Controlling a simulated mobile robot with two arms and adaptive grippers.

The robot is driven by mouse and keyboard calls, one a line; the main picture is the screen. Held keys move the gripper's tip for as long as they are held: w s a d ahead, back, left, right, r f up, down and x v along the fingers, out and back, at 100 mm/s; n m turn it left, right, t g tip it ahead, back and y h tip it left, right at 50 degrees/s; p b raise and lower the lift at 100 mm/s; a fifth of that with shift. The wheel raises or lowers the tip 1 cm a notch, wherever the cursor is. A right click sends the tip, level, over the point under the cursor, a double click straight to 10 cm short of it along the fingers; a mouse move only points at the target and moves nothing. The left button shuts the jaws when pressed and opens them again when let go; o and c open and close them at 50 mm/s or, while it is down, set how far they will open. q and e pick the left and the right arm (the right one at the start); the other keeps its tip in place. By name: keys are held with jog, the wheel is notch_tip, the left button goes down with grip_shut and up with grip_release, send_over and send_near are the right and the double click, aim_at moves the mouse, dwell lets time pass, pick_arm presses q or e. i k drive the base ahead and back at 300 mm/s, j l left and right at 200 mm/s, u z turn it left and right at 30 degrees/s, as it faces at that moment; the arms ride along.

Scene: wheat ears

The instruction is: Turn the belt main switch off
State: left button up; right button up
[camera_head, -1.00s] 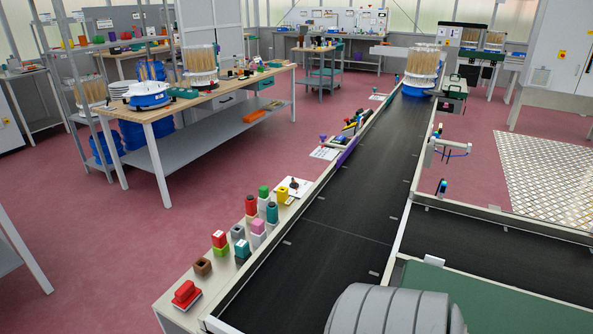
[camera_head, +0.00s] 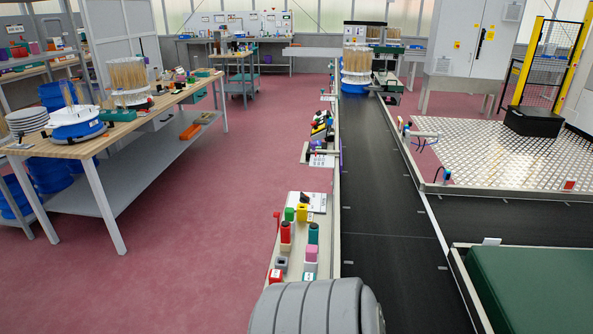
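The black conveyor belt (camera_head: 372,190) runs from the bottom of the view to the far end. A narrow side shelf (camera_head: 264,272) lies along its left edge. On the shelf, a white plate (camera_head: 317,199) carries a small dark knob or lever (camera_head: 304,198). Farther along, another white plate (camera_head: 321,161) stands by a cluster of dark and coloured levers (camera_head: 320,127). I cannot tell which of these is the belt main switch, or its position. Neither gripper is in view.
Several coloured blocks, including a yellow one (camera_head: 302,212) and a teal one (camera_head: 313,234), stand on the near shelf. A wooden workbench (camera_head: 170,101) stands at left. Open red floor (camera_head: 215,200) lies between it and the belt. A green-topped surface (camera_head: 530,285) is at right.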

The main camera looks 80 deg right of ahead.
aim_at(304, 198)
jog(key=i+l+z, duration=0.2)
jog(key=i+z, duration=0.65)
jog(key=i+j+z, duration=0.1)
jog(key=i+z, duration=0.35)
jog(key=i+j+z, duration=0.4)
jog(key=i+l, duration=0.1)
